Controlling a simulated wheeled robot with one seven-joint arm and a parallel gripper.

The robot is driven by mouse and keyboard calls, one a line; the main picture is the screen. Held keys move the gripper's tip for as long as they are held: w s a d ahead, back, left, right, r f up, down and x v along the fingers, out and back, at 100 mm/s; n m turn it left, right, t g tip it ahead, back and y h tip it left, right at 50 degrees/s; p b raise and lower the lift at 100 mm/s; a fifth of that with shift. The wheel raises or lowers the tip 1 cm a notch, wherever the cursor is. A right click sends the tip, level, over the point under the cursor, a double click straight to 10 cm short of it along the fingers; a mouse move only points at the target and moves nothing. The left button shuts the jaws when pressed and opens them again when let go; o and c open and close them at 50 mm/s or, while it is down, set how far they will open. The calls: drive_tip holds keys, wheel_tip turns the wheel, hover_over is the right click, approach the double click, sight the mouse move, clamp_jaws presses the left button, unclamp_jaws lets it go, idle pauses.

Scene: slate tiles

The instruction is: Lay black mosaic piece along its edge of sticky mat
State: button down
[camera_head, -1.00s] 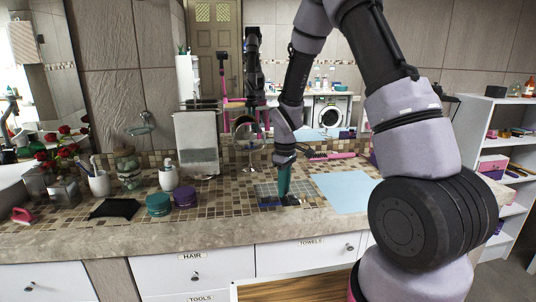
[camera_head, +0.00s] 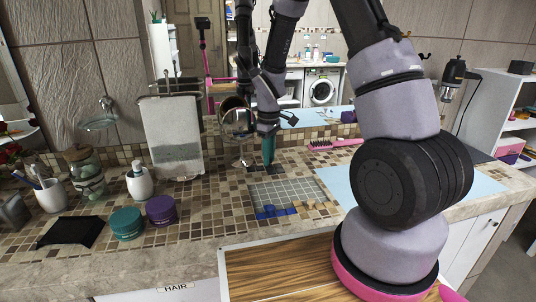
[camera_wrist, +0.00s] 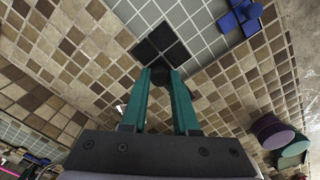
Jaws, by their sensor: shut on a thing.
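The sticky mat (camera_head: 290,190) is a grey gridded sheet on the tiled counter, and it also shows in the wrist view (camera_wrist: 205,38). My gripper (camera_head: 268,161) has teal fingers and is at the mat's far-left corner. In the wrist view its fingertips (camera_wrist: 163,76) are closed around a small dark part at the corner of the black mosaic piece (camera_wrist: 162,42). The black piece looks square and overlaps the mat's corner. I cannot tell whether it touches the mat.
A purple jar (camera_head: 160,210), a teal jar (camera_head: 126,223) and a black cloth (camera_head: 72,232) are on the counter at left. A soap bottle (camera_head: 138,182) and a towel stand (camera_head: 172,140) are behind them. A light blue sheet (camera_head: 340,185) lies right of the mat.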

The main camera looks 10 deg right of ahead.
sight(269, 168)
drive_tip(key=shift+f, duration=2.85)
drive_tip(key=shift+f, duration=0.6)
drive_tip(key=c, duration=0.6)
unclamp_jaws()
drive_tip(key=shift+r, duration=0.1)
wheel_tip(269, 168, up, 11)
drive_tip(key=shift+f, duration=0.15)
